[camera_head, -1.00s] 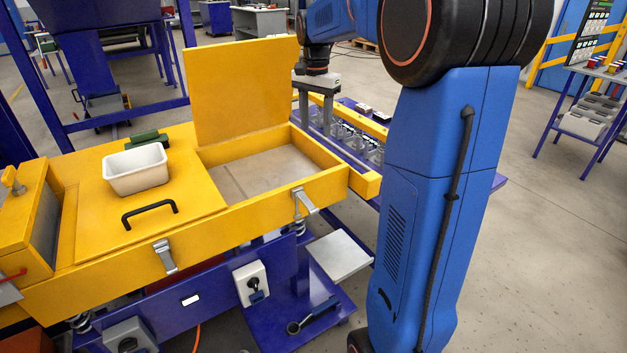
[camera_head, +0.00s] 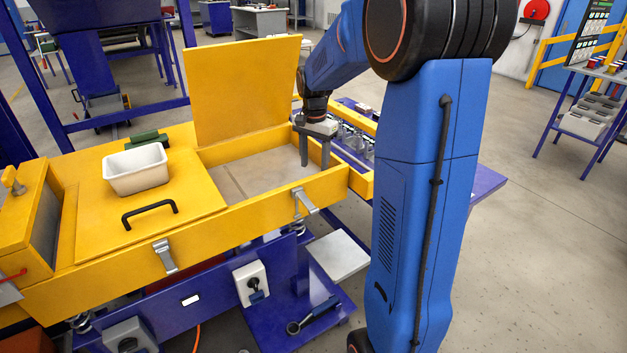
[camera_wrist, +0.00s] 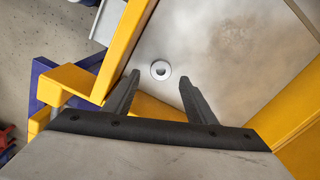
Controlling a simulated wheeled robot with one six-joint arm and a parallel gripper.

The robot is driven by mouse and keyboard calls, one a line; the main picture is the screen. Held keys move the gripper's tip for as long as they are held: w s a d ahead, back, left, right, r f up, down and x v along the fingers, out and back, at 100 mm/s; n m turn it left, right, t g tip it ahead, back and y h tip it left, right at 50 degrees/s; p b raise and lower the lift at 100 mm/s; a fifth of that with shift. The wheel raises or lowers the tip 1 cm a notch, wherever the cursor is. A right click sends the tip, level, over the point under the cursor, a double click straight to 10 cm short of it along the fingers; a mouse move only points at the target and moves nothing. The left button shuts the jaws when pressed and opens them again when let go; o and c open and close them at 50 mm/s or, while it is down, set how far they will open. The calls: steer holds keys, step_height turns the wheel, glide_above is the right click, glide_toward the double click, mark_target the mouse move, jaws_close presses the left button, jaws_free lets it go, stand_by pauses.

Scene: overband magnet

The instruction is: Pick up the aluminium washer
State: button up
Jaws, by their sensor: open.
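The aluminium washer (camera_wrist: 160,70) is a small pale ring with a dark centre. In the wrist view it lies flat on the grey floor of the yellow box, near a corner, just beyond and between my fingertips. I cannot make it out in the head view. My gripper (camera_wrist: 159,78) is open and empty, with its two dark fingers apart. In the head view my gripper (camera_head: 315,164) points down over the right end of the open yellow box (camera_head: 330,188). The fingers do not appear to touch the washer.
The yellow lid (camera_head: 243,88) stands upright at the back of the box. Yellow walls enclose the bay. A white tray (camera_head: 136,184) sits on the closed cover at left, near a black handle (camera_head: 149,209). A purple table with clear containers (camera_head: 352,138) stands behind.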

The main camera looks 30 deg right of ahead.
steer(key=shift+a+f, duration=0.2)
steer(key=shift+f, duration=1.75)
steer(key=c, duration=1.1)
steer(key=shift+r, duration=0.1)
step_height(320, 180, up, 10)
steer(key=shift+f, duration=0.1)
